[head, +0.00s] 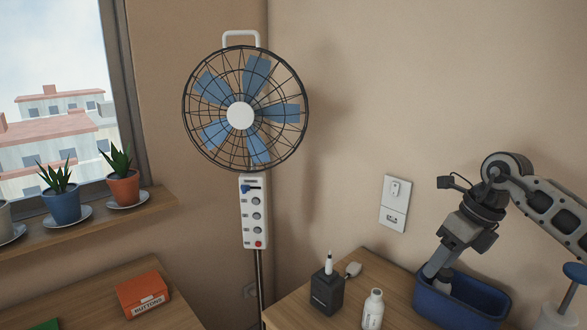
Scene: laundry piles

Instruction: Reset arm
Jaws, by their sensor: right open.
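My right gripper (437,266) comes in from the right on my grey and black arm and points down at the left end of a dark blue bin (470,308). It is open. Its fingertips are at or just above the bin's rim. A small greyish object (444,282) shows beside the fingers inside the bin; I cannot tell whether they touch it. My left gripper is not in view.
The wooden table (290,308) bears a black box (327,292) with a white-tipped item and a white bottle (373,309). A blue-bladed fan (240,115) stands in the corner. An orange box (142,293) lies on the left surface; potted plants (62,205) line the sill.

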